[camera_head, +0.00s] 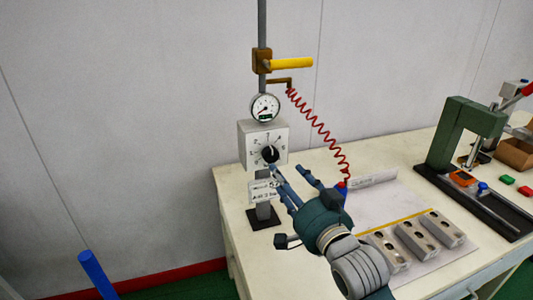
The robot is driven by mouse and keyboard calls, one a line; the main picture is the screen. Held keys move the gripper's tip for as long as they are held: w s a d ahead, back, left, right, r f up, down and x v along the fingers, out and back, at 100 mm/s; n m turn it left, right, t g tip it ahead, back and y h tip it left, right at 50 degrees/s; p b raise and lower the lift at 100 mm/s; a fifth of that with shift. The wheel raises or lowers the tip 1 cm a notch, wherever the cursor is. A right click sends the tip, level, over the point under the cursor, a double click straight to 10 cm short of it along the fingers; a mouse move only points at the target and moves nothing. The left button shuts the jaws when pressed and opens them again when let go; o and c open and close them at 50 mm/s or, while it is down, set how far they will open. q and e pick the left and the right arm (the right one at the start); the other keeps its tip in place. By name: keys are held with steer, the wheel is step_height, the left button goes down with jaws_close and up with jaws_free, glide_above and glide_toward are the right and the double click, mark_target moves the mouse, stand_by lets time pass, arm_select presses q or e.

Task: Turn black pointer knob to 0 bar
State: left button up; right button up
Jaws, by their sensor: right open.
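The black pointer knob (270,154) sits on the front of a pale square dial box (248,143) on a post at the table's back left corner. Dark marks ring the knob, but they are too small to read, and I cannot tell the pointer's exact setting. My left gripper is not in view.
A labelled plate (263,192) hangs below the box. A yellow handle (291,63) and coiled red hose (322,131) are above and right. Several metal moulds (444,228) lie front right. A green press (468,123) stands further right.

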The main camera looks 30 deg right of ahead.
mark_target(272, 158)
steer(key=w, duration=0.3)
steer(key=w+d+r+p, duration=0.1)
steer(key=shift+w, duration=0.3)
steer(key=w, duration=0.3)
steer(key=shift+d+f, duration=0.25)
steer(key=shift+w+d, duration=0.1)
steer(key=shift+w, duration=0.3)
steer(key=shift+w+p, duration=0.3)
steer(key=shift+w, duration=0.1)
steer(key=c, duration=0.9)
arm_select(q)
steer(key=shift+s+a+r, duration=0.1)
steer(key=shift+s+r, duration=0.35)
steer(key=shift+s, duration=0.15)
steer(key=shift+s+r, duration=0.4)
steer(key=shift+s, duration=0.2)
arm_select(e)
steer(key=shift+c, duration=1)
